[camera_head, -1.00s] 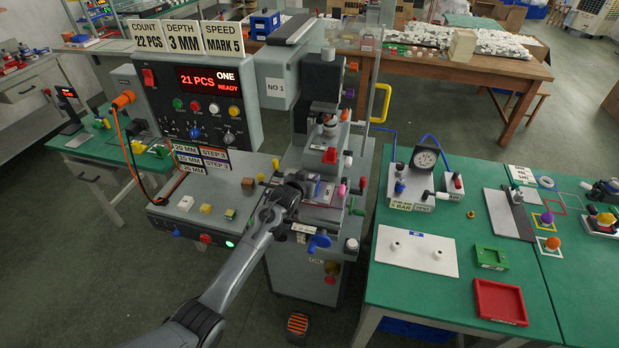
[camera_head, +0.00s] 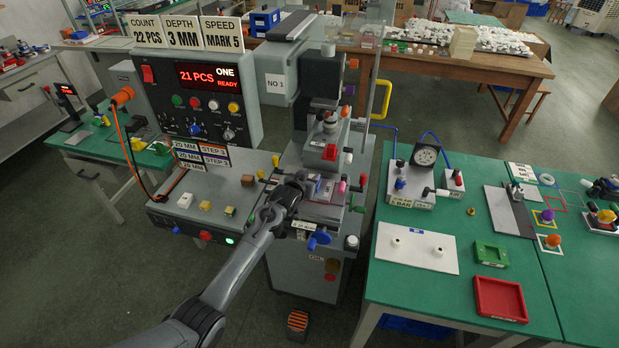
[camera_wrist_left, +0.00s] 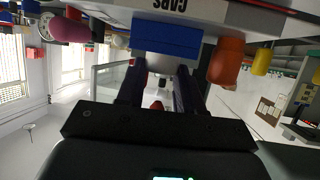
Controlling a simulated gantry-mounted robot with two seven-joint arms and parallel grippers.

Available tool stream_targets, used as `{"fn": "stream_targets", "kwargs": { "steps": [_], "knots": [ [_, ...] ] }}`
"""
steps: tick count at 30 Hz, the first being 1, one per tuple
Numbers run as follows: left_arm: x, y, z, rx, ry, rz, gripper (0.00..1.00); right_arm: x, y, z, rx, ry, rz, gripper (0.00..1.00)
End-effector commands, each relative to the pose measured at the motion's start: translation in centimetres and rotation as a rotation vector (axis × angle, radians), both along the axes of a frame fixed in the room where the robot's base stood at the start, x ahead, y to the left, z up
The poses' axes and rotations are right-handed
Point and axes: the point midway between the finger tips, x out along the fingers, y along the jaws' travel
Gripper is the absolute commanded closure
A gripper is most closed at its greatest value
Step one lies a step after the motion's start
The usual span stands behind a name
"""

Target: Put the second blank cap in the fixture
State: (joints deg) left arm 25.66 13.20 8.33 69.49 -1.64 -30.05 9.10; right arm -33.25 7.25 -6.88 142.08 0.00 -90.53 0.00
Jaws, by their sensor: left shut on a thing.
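My left gripper (camera_head: 303,182) is at the front of the pad printer, over the fixture area below the print head (camera_head: 328,152). In the left wrist view its two fingers (camera_wrist_left: 161,68) are closed on a small pale piece (camera_wrist_left: 163,65), seemingly a white blank cap; its shape is mostly hidden. I cannot tell whether the piece touches the fixture. A white plate (camera_head: 418,266) with two small white round pieces lies on the green table. My right gripper is not in view.
A pink knob (camera_head: 341,187) stands close right of the gripper, and a blue knob (camera_head: 319,239) below it. The control console (camera_head: 210,205) is on the left. A green tray (camera_head: 491,254) and a red tray (camera_head: 500,299) lie on the right table (camera_head: 410,305).

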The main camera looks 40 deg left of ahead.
Motion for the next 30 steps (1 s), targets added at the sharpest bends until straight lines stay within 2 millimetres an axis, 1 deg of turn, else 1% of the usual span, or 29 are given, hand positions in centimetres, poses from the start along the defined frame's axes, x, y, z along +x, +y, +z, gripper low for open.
{"fn": "stream_targets", "kwargs": {
  "steps": [12, 21, 22, 27, 28, 30],
  "knots": [
    [-0.01, 0.0, -0.02, 0.0, 0.0, 0.0, 1.0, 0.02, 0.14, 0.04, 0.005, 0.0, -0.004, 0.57],
    [-0.01, 0.0, -0.41, 0.0, 0.001, 0.0, 1.0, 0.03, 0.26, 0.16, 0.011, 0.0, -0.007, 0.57],
    [-0.01, 0.0, -0.43, 0.0, 0.001, 0.0, 0.62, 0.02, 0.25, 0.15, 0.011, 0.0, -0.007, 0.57],
    [0.0, 0.0, -0.42, 0.0, 0.001, 0.0, 0.36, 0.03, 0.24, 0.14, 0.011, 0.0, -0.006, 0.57],
    [-0.01, 0.01, -0.42, 0.0, 0.001, 0.0, 0.34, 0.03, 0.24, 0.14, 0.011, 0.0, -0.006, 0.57],
    [-0.01, 0.03, -0.42, 0.0, 0.001, 0.001, 0.34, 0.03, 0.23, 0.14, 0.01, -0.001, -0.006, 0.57]
  ]
}}
